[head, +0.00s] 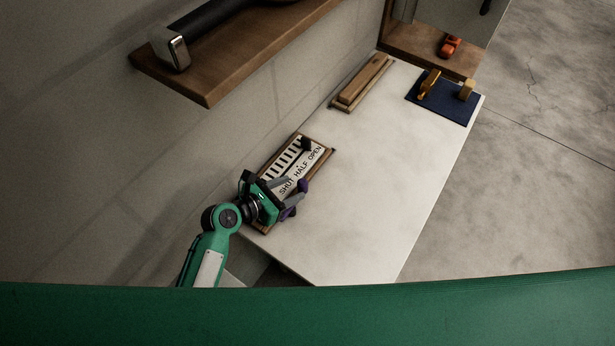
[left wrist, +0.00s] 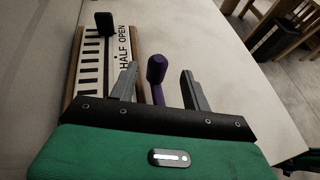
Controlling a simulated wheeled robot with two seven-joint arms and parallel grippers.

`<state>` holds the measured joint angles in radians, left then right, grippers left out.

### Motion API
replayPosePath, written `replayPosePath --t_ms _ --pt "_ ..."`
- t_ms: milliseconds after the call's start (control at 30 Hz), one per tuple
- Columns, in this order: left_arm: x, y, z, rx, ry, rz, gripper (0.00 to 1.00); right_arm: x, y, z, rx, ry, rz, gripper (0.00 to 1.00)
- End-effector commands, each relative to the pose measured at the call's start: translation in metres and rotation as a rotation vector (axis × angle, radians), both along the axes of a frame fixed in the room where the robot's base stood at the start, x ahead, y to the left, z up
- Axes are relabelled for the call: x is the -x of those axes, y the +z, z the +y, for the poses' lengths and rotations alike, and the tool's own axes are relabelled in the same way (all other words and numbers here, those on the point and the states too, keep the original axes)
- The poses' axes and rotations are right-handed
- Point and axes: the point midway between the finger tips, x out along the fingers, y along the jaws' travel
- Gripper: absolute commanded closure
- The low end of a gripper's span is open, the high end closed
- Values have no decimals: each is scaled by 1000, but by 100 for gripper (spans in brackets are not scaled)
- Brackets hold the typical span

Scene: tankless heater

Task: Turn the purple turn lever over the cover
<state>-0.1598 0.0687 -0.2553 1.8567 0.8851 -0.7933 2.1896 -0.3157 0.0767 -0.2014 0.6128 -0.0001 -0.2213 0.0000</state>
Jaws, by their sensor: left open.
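The purple lever (left wrist: 156,70) stands up with a rounded knob between the two grey fingers of my left gripper (left wrist: 158,78) in the left wrist view. The fingers are apart, with gaps visible on both sides of the knob. In the head view, my left gripper (head: 288,192) is over the near end of a wood-framed panel (head: 311,157), with bits of the purple lever (head: 302,186) showing beside the fingers. The panel is lettered SHUT, HALF, OPEN and has dark slots. My gripper hides its near end. I cannot clearly pick out the cover.
A black upright knob (left wrist: 104,22) stands at the panel's far end. A wooden block (head: 363,81) and a dark blue mat (head: 443,103) with yellowish pieces lie farther back. A wooden shelf (head: 240,58) juts from the wall. The white counter (head: 380,170) right of the panel is clear.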

Motion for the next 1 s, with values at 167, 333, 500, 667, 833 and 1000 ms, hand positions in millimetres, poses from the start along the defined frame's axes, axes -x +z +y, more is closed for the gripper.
replayPosePath --t_ms 167,333,500,667,833,1000 --pt "-21 -13 -26 0 -1 2 52 -8 6 1 -1 0 -10 44" --pt "-35 -22 -42 0 0 0 52 -28 9 2 -3 0 -36 44" --pt "-41 -27 -50 -1 -1 1 52 -28 10 0 -2 0 -35 44" --pt "-42 -28 -52 -1 0 0 52 -20 9 -3 2 0 -26 44" --pt "-42 -28 -52 -1 0 1 56 -16 9 -5 5 0 -20 44" --pt "-42 -28 -51 -1 0 1 89 -16 9 -5 5 0 -20 44"
